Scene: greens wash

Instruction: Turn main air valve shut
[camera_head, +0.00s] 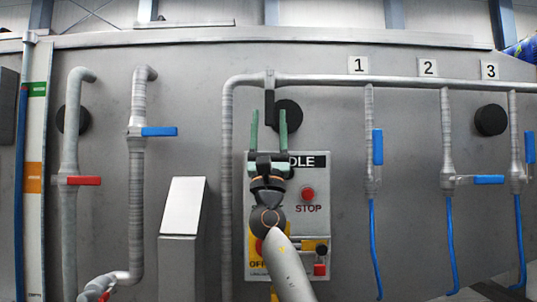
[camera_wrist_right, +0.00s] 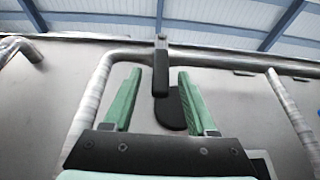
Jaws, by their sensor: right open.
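A black lever handle (camera_head: 269,103) hangs straight down from a valve body on the horizontal grey pipe, at right angles to the pipe. It looks like the main air valve, though I see no label on it. In the right wrist view the handle (camera_wrist_right: 161,77) stands upright between my two green fingers. My right gripper (camera_head: 269,113) is open, pointing up, with a fingertip on either side of the handle's lower part in the picture. A gap shows on both sides. In the wrist view the right gripper (camera_wrist_right: 157,76) holds nothing. My left gripper is not in view.
A control panel (camera_head: 318,230) with a red stop button (camera_head: 308,194) is behind my right arm. A black disc (camera_head: 289,114) is on the wall behind the fingers. Numbered drops with blue levers (camera_head: 378,147) stand to the right. Pipes with a red lever (camera_head: 83,181) stand left.

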